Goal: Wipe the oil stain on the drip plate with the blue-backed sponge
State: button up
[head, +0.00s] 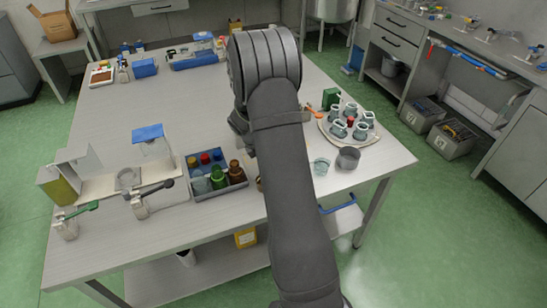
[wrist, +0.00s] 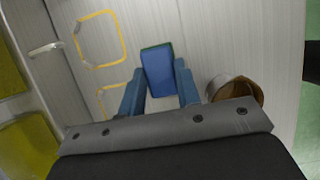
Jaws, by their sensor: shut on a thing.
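In the wrist view, a blue block with a green edge, the blue-backed sponge (wrist: 158,72), sits between the blue fingers of my gripper (wrist: 159,88). The gripper is shut on it. It is seen from above over a pale grey surface, and I cannot tell whether it touches that surface. In the head view my arm hides the gripper and sponge. I cannot pick out the drip plate or an oil stain with certainty in either view.
A brown-lined cup (wrist: 236,91) stands right of the sponge. Yellow outlines (wrist: 100,40) mark the surface. On the table (head: 120,115), a bottle crate (head: 219,186) stands left of my arm; a cup tray (head: 327,133), grey cup (head: 348,158) and glass (head: 320,167) stand right. The table's left-middle is clear.

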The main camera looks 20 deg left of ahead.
jog(key=shift+w+d, duration=3.85)
jog(key=shift+d, duration=0.05)
jog(key=shift+w+d+r, duration=0.1)
jog(key=shift+w+r, duration=0.05)
notch_tip(320, 180, up, 8)
